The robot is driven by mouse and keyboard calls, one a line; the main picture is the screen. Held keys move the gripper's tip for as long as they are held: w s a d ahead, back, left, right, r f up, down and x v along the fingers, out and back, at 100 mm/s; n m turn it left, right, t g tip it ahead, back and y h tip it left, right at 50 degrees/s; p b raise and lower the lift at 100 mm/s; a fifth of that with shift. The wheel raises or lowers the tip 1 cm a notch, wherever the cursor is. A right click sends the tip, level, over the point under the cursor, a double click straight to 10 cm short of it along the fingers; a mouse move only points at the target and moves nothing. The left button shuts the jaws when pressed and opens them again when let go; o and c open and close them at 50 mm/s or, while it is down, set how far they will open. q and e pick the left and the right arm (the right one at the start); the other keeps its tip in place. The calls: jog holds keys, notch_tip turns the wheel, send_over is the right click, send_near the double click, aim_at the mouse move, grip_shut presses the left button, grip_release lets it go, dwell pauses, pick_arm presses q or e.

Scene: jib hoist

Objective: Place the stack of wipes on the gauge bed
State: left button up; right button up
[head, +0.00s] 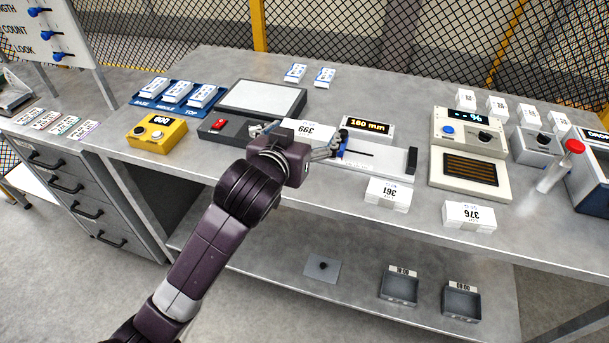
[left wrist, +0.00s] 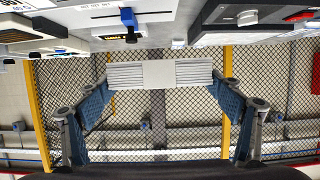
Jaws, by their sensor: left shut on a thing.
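My left gripper (head: 298,140) is shut on a white stack of wipes (head: 308,129) with a printed label, just left of the gauge. In the left wrist view the layered stack (left wrist: 159,74) spans between the two blue-padded fingers. The length gauge has a display reading 160 mm (head: 367,125), a pale gauge bed (head: 385,161) and a blue slider (head: 343,143) at its left end. My right finger overlaps the slider in the head view; whether they touch I cannot tell. My right gripper is not in view.
Two more labelled stacks, 361 (head: 388,193) and 376 (head: 469,215), lie near the bench's front edge. A dark scale with a pale plate (head: 262,97) stands behind left, a yellow box (head: 156,131) further left. A beige device (head: 468,175) stands right of the gauge.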

pick_arm(q)
notch_tip(320, 180, down, 12)
jog(key=shift+f+p, duration=0.15)
jog(key=shift+p, duration=0.15)
jog(key=shift+f, duration=0.1)
jog(key=o, duration=1.1)
jog(key=shift+o, duration=0.2)
